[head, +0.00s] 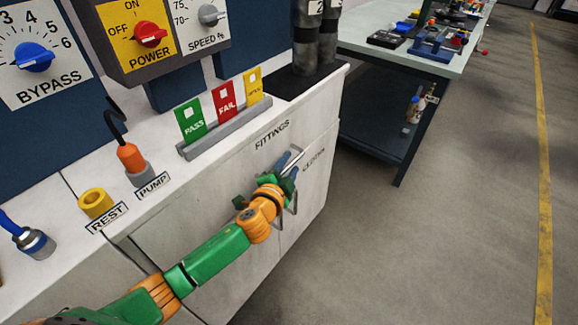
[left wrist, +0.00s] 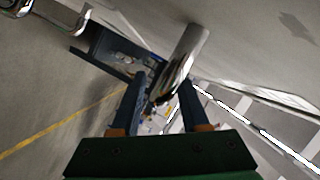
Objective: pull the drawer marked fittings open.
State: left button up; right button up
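The white cabinet's drawer front (head: 205,215) carries the label FITTINGS (head: 272,135) near its top edge and looks flush with the cabinet. My left arm reaches in from the lower left. Its gripper (head: 285,167) is at the cabinet front, just below the label. In the left wrist view my left gripper (left wrist: 163,82) has its two dark fingers apart, with a shiny metal bar handle (left wrist: 187,55) reaching between them. A small gap seems to show beside the bar. The arm hides much of the handle in the head view. My right gripper is not in view.
A second metal handle (left wrist: 45,17) shows in the left wrist view. A rack with PASS and FAIL cards (head: 222,132) and an orange pump plug (head: 131,160) stand on the countertop. A workbench (head: 395,75) stands behind. The floor (head: 440,220) to the right is clear.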

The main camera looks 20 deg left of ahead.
pick_arm(q)
jog(key=shift+s, duration=0.1)
grip_shut()
dwell(1.2)
